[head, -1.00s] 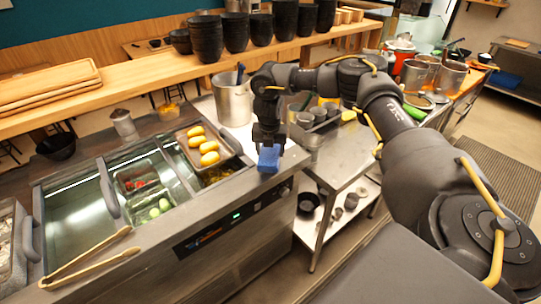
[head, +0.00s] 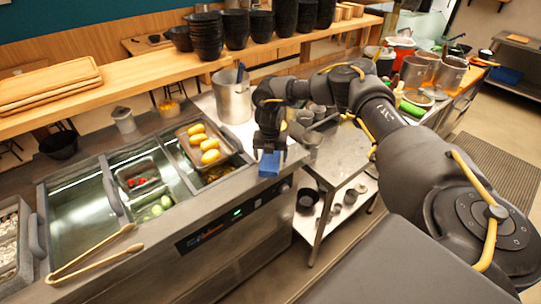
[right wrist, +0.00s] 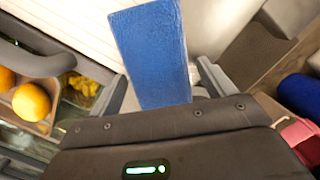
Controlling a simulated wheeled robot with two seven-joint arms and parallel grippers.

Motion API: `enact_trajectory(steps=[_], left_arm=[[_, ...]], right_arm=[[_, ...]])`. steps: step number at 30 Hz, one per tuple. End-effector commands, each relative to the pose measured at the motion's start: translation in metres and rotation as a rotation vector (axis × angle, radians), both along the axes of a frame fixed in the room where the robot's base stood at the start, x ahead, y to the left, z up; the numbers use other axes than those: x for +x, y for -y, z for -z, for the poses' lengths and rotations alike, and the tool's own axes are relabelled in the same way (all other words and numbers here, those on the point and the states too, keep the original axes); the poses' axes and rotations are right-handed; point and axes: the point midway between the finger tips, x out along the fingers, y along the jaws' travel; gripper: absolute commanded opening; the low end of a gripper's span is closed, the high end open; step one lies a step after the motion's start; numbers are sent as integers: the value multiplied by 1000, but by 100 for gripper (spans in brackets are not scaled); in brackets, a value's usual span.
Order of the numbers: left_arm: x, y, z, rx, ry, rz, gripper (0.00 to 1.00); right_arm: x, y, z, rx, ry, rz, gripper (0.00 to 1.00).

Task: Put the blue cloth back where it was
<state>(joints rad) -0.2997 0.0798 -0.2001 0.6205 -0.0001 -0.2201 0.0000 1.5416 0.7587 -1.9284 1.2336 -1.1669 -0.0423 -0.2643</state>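The blue cloth (head: 269,164) is a small blue block-like piece below my right gripper (head: 268,150), at the front edge of the steel counter near its right end. In the right wrist view the blue cloth (right wrist: 152,52) sticks out from between the two grey fingers (right wrist: 160,90). My right gripper points down and appears shut on it. I cannot tell whether the cloth touches the counter. My left gripper is not in view.
Left of the gripper are a tray of yellow items (head: 203,143), sunken food bins and wooden tongs (head: 97,252). A steel pot (head: 232,97) stands behind. A lower steel table (head: 338,157) with a shelf stands right. Black bowls line the wooden shelf.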

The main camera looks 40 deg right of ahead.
Motion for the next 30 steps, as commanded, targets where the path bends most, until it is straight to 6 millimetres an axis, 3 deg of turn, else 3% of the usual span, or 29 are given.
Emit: enact_trajectory(steps=[8,13,22,30], left_arm=[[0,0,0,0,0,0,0],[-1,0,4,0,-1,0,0],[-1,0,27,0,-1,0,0],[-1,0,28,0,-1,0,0]], right_arm=[[0,0,-1,0,0,0,85],[0,-2,-11,2,2,0,85],[-6,-8,-71,1,6,-1,85],[-11,-12,-115,-1,3,-2,85]])
